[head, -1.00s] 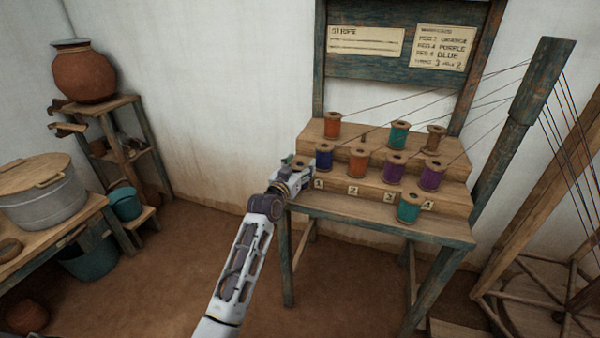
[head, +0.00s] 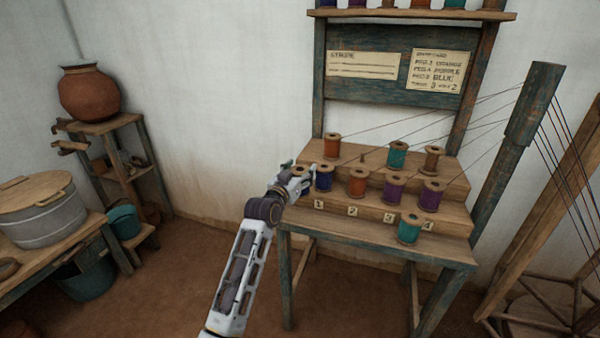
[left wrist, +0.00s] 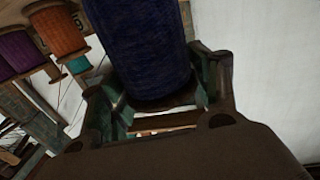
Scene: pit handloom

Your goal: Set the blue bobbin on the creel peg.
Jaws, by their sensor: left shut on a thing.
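The blue bobbin (head: 323,178) is at the left end of the creel's middle step, above the label 1. My left gripper (head: 306,178) is at its left side and shut on it. In the left wrist view the blue bobbin (left wrist: 143,45) is large, with its wooden end between the fingers (left wrist: 160,105). I cannot tell whether it still touches the step. A small bare peg tip (head: 363,158) shows on the upper step, behind the orange bobbin (head: 358,182), between the rear orange and teal bobbins. My right gripper is out of view.
Purple bobbins (head: 393,190) stand right of the orange one. A teal bobbin (head: 409,229) stands in front. The upper step holds orange (head: 332,146), teal (head: 398,155) and brown (head: 432,159) bobbins. Threads run to the loom post (head: 532,105).

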